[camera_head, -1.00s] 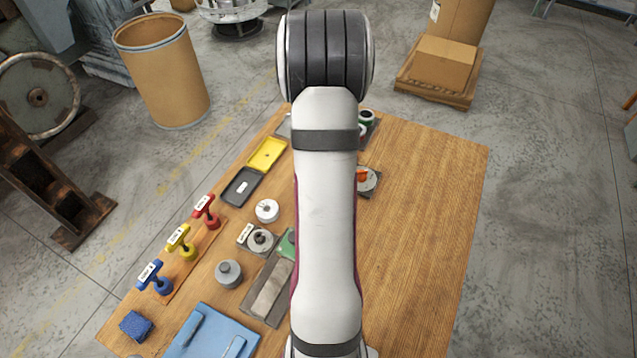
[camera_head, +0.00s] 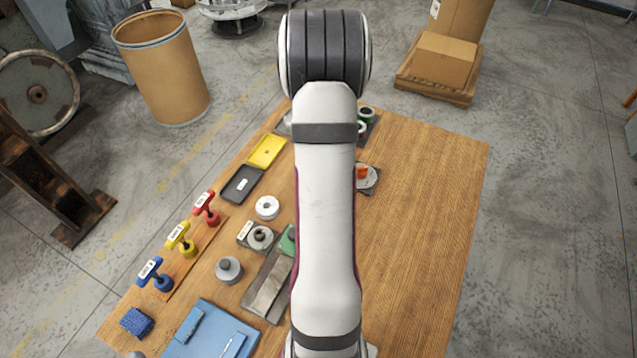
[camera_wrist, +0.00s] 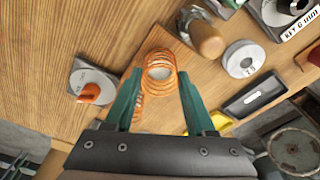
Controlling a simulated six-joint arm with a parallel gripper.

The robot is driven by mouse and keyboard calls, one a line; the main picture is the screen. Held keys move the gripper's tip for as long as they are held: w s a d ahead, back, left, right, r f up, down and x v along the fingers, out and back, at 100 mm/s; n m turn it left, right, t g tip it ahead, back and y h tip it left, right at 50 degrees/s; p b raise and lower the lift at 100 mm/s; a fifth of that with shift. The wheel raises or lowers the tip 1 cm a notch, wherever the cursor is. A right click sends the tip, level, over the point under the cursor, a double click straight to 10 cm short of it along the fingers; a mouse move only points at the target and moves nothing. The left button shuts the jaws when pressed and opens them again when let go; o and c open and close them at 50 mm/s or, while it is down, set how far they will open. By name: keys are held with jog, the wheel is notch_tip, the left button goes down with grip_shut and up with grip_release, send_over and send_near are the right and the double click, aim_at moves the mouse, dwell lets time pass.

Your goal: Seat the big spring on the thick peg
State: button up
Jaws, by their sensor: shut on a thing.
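The big spring is a copper-orange coil (camera_wrist: 160,73), seen nearly end-on in the wrist view. It sits between the two green fingers of my gripper (camera_wrist: 160,82), which is shut on it. A pale round surface shows through the coil's middle, and I cannot tell what it is. More copper-orange coils (camera_wrist: 137,110) show lower, beside the left finger. I cannot make out the thick peg for sure. In the head view my arm hides my gripper and the spring.
A grey plate with an orange part (camera_wrist: 92,87) lies left of my gripper in the wrist view. A wooden handle (camera_wrist: 207,39), a white disc (camera_wrist: 244,59) and a dark tray (camera_wrist: 253,93) lie to the right. In the head view the table's right side (camera_head: 430,210) is clear.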

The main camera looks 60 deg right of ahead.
jog(key=o, duration=1.2)
jog(key=shift+r, duration=5.65)
jog(key=w+a+r+n, duration=0.1)
jog(key=w+a+r, duration=0.15)
jog(key=a, duration=0.35)
jog(key=w+a+r+n, duration=0.1)
jog(key=w+a, duration=0.2)
jog(key=a, duration=0.2)
jog(key=s+a+r+n+y, duration=0.2)
jog(key=a+r, duration=0.1)
jog(key=a, duration=1.4)
jog(key=s+a, duration=0.2)
jog(key=a, duration=0.1)
jog(key=s+a+n, duration=0.1)
jog(key=s+a, duration=0.2)
jog(key=s+a+n+g+y, duration=0.1)
jog(key=s+a, duration=0.2)
jog(key=a, duration=0.1)
jog(key=shift+f, duration=0.15)
